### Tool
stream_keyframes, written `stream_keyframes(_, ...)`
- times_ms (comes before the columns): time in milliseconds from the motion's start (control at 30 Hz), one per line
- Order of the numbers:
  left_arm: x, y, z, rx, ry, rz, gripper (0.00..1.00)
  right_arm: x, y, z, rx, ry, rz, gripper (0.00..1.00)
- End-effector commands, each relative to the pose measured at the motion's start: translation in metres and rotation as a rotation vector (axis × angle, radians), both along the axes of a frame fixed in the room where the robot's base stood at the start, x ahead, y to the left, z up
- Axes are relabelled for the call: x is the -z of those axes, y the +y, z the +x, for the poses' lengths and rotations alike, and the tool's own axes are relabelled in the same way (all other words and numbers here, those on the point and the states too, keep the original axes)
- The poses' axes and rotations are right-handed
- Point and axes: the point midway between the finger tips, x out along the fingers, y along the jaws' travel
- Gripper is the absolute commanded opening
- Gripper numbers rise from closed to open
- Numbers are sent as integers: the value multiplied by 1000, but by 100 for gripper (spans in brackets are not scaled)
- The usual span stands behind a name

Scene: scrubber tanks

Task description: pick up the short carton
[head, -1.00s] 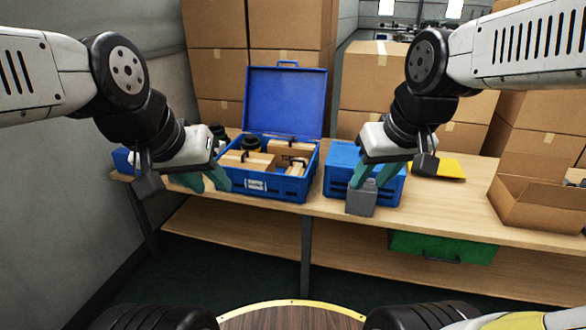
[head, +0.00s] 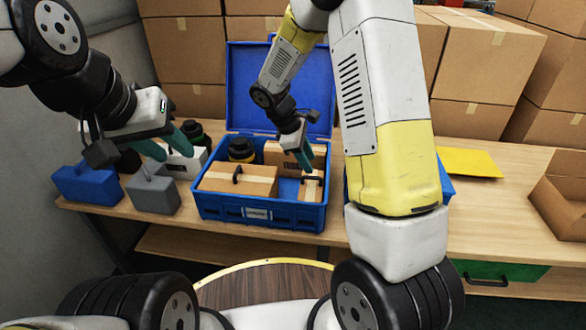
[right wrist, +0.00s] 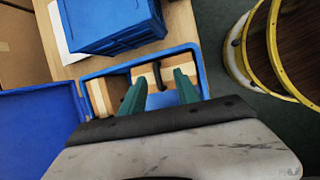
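The short carton (head: 311,189), tan with a black handle, lies at the right end of the open blue crate (head: 258,214). It also shows in the right wrist view (right wrist: 144,76), against the crate wall. My right gripper (head: 304,162) is over the right part of the crate, pointing down. In the right wrist view its green fingers (right wrist: 158,84) are apart, with the carton's handle seen between them and nothing gripped. My left gripper (head: 168,149) is open and empty, left of the crate near a white box (head: 187,163).
The crate also holds a long handled carton (head: 236,181), a back carton (head: 283,153) and a dark jar (head: 241,149). A grey block (head: 154,192) and a blue box (head: 86,184) stand left. A closed blue crate (right wrist: 112,22) stands beside the open one.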

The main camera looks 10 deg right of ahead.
Motion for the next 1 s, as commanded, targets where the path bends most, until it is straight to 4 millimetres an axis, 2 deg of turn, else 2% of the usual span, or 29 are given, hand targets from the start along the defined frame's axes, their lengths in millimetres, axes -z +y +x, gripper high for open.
stream_keyframes(467,0,0,0,0,0,0,36,42,-13,7,-23,17,-18,38)
stream_keyframes(700,0,0,0,0,0,0,36,76,-24,12,-24,17,-18,38)
stream_keyframes(967,0,0,0,0,0,0,36,81,-27,13,-24,13,-16,38)
stream_keyframes(1000,0,0,0,0,0,0,36,81,-27,13,-24,13,-16,34)
